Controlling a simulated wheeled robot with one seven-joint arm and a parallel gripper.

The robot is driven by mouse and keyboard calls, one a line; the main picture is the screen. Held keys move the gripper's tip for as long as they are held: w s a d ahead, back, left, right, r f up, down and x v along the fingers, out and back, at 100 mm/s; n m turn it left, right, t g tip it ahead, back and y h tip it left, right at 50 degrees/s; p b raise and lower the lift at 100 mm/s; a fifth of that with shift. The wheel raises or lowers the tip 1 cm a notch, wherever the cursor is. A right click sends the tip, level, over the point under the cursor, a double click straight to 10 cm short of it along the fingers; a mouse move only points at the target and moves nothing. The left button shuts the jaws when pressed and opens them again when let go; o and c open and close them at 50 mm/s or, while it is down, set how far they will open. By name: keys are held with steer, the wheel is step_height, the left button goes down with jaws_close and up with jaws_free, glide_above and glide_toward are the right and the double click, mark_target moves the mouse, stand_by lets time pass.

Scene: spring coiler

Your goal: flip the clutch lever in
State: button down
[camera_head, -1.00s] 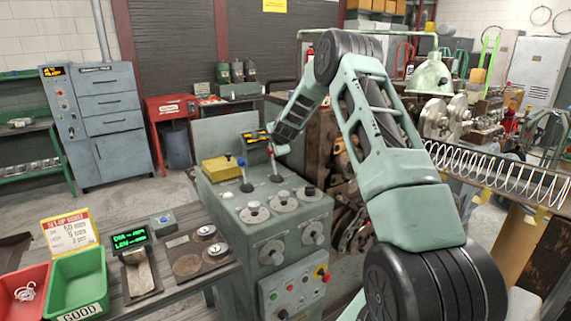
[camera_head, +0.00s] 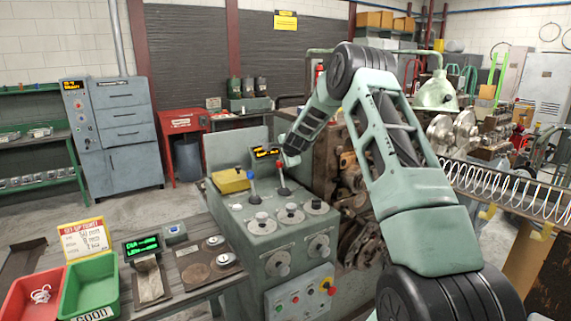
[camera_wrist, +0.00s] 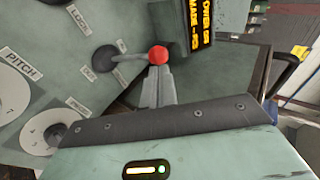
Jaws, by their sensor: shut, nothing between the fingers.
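A lever with a red ball knob (camera_head: 282,164) stands on the top of the grey-green control console (camera_head: 235,205). Whether the fingers touch the knob cannot be told. My gripper (camera_wrist: 160,88) is shut and empty, with its fingers behind the knob; it also shows in the head view (camera_head: 287,160), by the red knob. A second lever with a blue knob (camera_head: 251,175) stands to the left.
Dials (camera_head: 290,213) sit in front of the levers. A yellow box (camera_head: 230,180) and a lit display (camera_head: 264,152) stand behind. The bench with green bin (camera_head: 88,288) is left; a large spring (camera_head: 510,190) and machine are right.

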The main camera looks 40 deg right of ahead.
steer(key=w+r+b+v, duration=0.1)
steer(key=b+v, duration=0.2)
steer(key=v, duration=0.6)
steer(key=shift+s+r+b, duration=0.2)
steer(key=shift+r+b, duration=0.1)
steer(key=shift+r, duration=0.25)
steer(key=shift+a, duration=0.1)
